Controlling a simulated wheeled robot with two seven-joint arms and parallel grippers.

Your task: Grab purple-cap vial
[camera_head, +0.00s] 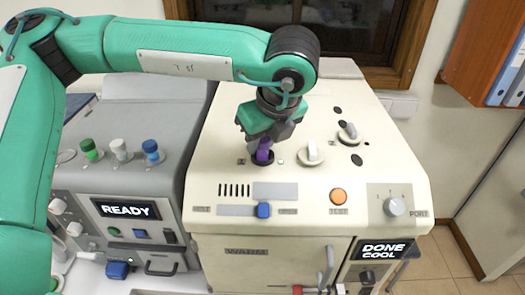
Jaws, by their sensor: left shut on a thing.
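The purple-cap vial (263,152) stands in a dark round hole on the sloping top of the cream machine (225,165). Only its purple upper part shows; the rest is hidden in the hole. My left gripper (265,138) comes down from above and is shut on the purple cap. Its fingers partly cover the cap. My right gripper is not in view.
A white-capped piece (312,152) and a grey one (347,131) stand in the machine's top near several empty dark holes. Green (91,148), white (120,148) and blue (152,151) caps stand on the grey machine (180,120) at left. Displays read READY and DONE COOL.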

